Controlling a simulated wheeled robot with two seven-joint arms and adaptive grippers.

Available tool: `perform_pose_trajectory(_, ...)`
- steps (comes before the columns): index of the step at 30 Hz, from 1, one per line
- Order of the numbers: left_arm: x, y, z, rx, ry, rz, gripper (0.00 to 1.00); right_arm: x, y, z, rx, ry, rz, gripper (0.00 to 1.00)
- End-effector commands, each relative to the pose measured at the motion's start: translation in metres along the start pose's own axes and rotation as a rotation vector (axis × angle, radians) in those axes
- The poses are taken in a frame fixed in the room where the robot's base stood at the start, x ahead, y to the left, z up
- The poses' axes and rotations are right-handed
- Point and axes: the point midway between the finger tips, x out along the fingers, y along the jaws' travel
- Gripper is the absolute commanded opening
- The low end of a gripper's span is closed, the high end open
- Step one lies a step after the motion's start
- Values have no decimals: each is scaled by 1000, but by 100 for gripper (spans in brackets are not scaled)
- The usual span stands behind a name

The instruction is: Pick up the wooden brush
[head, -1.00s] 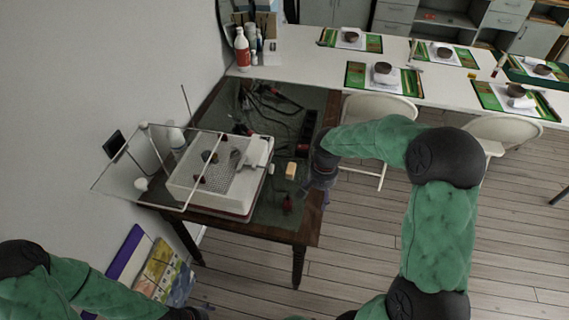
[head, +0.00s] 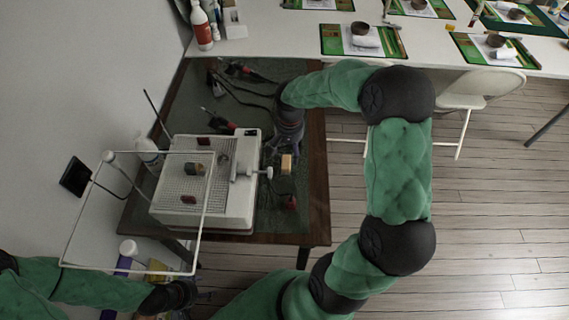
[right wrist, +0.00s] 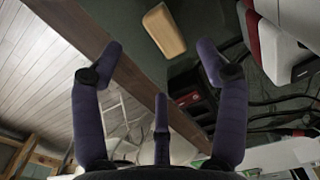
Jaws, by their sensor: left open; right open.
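The wooden brush, a small tan block (head: 286,163), lies on the dark green table top (head: 263,215) to the right of the white machine. In the right wrist view the brush (right wrist: 164,30) shows whole, beyond the fingertips and roughly between them. My right gripper (head: 284,148) is open and empty, over the table just behind the brush; its spread fingers show in the right wrist view (right wrist: 155,60). No contact with the brush is visible. My left gripper (head: 200,297) is open, low at the bottom left, away from the table and the brush.
The white machine (head: 240,205) with a grid top stands close left of the brush. A small red item (head: 291,202) lies in front of the brush. Cables and tools (head: 235,75) lie at the back. A white frame (head: 70,240) rises at left.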

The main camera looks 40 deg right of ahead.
Motion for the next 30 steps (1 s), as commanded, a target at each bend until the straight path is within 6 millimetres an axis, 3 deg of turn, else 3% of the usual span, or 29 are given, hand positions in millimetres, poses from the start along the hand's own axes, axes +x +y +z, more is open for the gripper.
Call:
perform_pose_trajectory(3,8,-3,0,0,0,0,65,21,0,0,0,-2,1,74)
perform_pose_trajectory(11,15,-5,-1,0,1,0,65,37,0,0,0,0,0,74)
perform_pose_trajectory(19,34,-12,-2,0,1,0,65,74,0,0,0,-2,0,74)
perform_pose_trajectory(28,34,-12,-2,0,1,0,65,78,-1,0,0,0,0,74)
perform_pose_trajectory(30,34,-12,-2,0,1,0,65,78,-1,0,0,0,0,54)
